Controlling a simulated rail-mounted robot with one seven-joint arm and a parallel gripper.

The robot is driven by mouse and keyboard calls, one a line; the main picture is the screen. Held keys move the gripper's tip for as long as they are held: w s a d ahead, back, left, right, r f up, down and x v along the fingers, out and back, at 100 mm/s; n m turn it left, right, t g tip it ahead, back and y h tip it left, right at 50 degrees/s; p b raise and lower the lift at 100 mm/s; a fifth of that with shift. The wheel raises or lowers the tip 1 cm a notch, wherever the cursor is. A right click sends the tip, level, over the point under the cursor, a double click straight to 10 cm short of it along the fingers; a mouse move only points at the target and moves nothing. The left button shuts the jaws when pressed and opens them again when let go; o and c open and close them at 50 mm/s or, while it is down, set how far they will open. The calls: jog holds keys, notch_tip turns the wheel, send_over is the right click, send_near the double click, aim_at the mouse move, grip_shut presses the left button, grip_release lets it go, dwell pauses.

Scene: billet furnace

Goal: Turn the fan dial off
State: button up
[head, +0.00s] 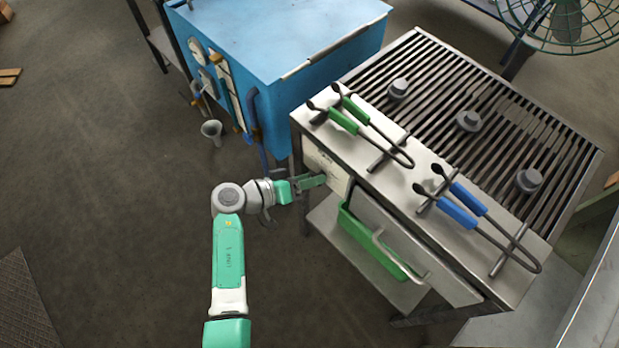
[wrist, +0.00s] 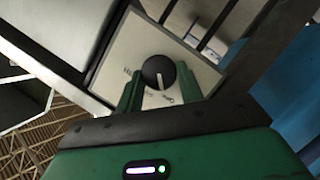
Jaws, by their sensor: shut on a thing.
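The fan dial (wrist: 158,73) is a round black knob with a white pointer line, on a pale panel (wrist: 118,65) in the wrist view. The pointer is toward the lower part of the picture, near a printed label; the lettering is too small to read surely. My gripper (wrist: 157,92) has its two green fingers on either side of the dial, shut on it. In the head view my gripper (head: 322,180) reaches the pale panel (head: 328,168) at the left end of the grill bench; the dial is hidden there by the fingers.
The grill bench (head: 442,222) carries green-handled tongs (head: 345,121), blue-handled tongs (head: 458,214) and several grey billets (head: 468,121). A drawer front with a handle (head: 402,262) and a green bin (head: 368,243) are right of my gripper. A blue furnace (head: 275,40) stands behind. A green fan (head: 565,22) is at top right.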

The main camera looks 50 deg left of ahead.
jog(key=o, duration=1)
jog(key=p+v, duration=0.2)
jog(key=v, duration=0.5)
jog(key=shift+s, duration=0.4)
jog(key=shift+a+r, duration=0.1)
jog(key=shift+r, duration=0.05)
